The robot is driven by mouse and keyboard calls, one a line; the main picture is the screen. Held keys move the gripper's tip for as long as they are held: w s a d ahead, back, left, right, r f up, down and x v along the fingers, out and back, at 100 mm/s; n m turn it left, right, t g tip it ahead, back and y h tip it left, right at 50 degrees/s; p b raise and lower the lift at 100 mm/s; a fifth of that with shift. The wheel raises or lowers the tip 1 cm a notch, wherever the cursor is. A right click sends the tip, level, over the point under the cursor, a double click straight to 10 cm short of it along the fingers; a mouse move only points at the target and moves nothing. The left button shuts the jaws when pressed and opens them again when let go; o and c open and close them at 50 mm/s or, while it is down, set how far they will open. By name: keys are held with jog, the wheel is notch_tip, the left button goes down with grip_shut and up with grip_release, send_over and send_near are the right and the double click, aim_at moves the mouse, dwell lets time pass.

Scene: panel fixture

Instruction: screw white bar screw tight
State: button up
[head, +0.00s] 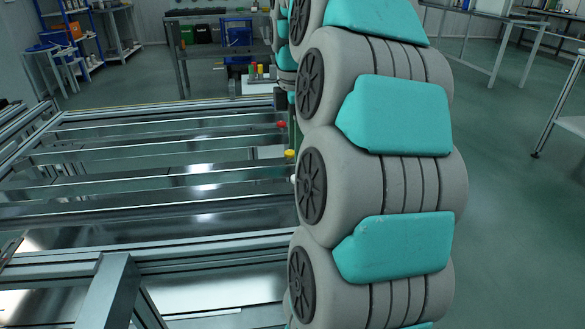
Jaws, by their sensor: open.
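My arm stands large in the right half of the head view and hides what lies behind it. My gripper is not in this view. A metal panel fixture (150,246) with several parallel rails fills the left and lower part. A red knob (281,124) and a yellow knob (290,155) show at the fixture's right side, just left of my arm. A small pale spot shows just below the yellow knob, too small to tell what it is. I cannot make out a white bar screw for sure.
A workbench (220,16) with bins stands at the back. A blue shelf rack (75,25) and a small table with blue items are at the back left. Metal-framed tables (490,40) stand at the right. The green floor (510,220) right of my arm is clear.

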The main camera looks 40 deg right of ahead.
aim_at(296, 177)
jog(key=shift+f, duration=3.2)
grip_shut()
